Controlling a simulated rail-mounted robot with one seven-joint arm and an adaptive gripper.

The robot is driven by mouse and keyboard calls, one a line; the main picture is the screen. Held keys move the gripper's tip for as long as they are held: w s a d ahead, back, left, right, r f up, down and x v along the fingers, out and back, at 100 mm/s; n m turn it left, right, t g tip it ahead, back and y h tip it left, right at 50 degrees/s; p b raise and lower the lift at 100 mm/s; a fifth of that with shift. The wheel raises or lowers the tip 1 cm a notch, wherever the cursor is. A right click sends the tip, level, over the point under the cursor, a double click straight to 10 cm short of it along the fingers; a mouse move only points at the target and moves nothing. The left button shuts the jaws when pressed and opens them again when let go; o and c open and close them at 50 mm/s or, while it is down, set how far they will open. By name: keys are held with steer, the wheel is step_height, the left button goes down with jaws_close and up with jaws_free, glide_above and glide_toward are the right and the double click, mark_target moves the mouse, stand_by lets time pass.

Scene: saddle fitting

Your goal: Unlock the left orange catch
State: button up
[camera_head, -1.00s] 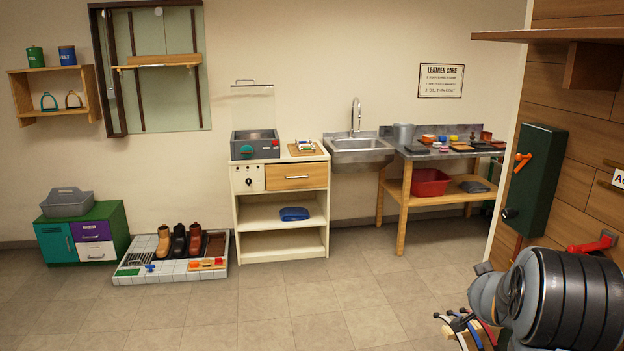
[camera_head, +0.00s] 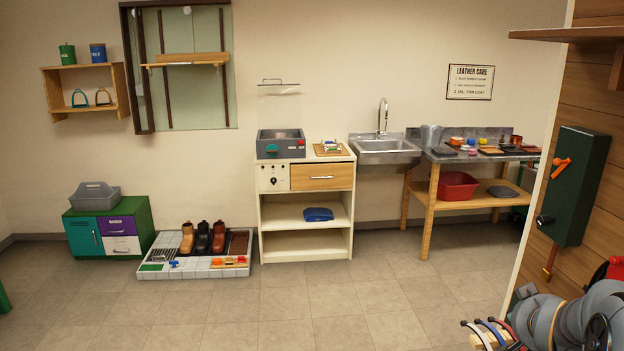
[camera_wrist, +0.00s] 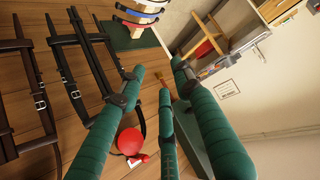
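An orange lever (camera_head: 562,165) sits on the front of a dark green wall box (camera_head: 580,190) at the right of the head view. A small orange piece (camera_head: 230,261) lies on the front of the grey floor tray (camera_head: 193,271) holding boots. I cannot tell whether either is the left orange catch. My grey arm is at the bottom right of the head view, far from the tray. The wrist view shows green padded bars (camera_wrist: 215,125) close up, and no orange catch is clear there.
A cream cabinet (camera_head: 307,240), a steel sink (camera_head: 384,150) and a wooden table (camera_head: 432,200) line the back wall. Striped arched bands (camera_head: 487,335) stand near my arm. Dark straps (camera_wrist: 30,85) hang on wood in the wrist view. The middle floor is open.

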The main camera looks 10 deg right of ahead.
steer(key=c, duration=0.3)
steer(key=c, duration=0.4)
jaws_close()
stand_by(1.0)
